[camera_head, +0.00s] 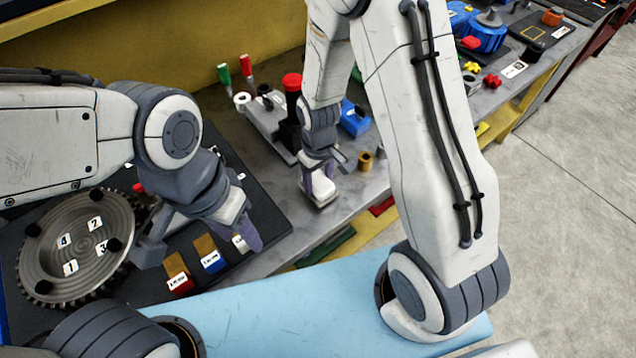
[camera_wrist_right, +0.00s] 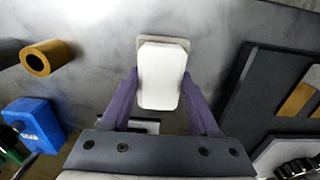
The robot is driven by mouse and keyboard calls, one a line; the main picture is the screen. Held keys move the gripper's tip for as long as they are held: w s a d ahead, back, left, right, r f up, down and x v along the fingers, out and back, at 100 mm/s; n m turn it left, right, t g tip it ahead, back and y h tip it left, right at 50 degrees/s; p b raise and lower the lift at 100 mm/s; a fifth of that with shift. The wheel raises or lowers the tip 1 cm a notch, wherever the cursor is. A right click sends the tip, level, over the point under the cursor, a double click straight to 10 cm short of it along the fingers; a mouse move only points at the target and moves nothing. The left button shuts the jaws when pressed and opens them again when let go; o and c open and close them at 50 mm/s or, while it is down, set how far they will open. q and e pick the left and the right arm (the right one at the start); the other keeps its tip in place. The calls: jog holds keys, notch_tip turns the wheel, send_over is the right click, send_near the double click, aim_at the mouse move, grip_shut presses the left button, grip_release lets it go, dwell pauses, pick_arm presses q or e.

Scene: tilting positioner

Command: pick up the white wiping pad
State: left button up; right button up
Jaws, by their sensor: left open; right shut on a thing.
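The white wiping pad (camera_wrist_right: 162,78) sits between the two purple fingers of my right gripper (camera_wrist_right: 161,88) in the right wrist view. The fingers are shut on its sides. A beige edge shows at the pad's far end. In the head view the pad (camera_head: 321,199) is small and partly covered by my right gripper (camera_head: 318,183), over the grey bench. I cannot tell whether the pad touches the bench. My left gripper (camera_head: 203,243) is open and empty, above the dark plate near the labelled blocks.
The round geared disc (camera_head: 72,247) with numbered labels lies left on the dark plate (camera_head: 268,222). A brass ring (camera_head: 365,161) and a blue block (camera_head: 354,119) stand right of my right gripper. A red-capped black cylinder (camera_head: 291,103) stands behind it. Bare bench (camera_head: 290,258) lies in front.

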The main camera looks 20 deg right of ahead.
aim_at(318, 180)
notch_tip(318, 180, up, 3)
jog(key=shift+b, duration=0.3)
jog(key=s+d+r, duration=0.2)
jog(key=d+r, duration=0.1)
jog(key=d, duration=0.2)
jog(key=s+d+r+b, duration=0.1)
jog(key=s+d+r, duration=0.2)
jog(key=d, duration=0.2)
jog(key=shift+d+r, duration=0.35)
jog(key=shift+w, duration=0.1)
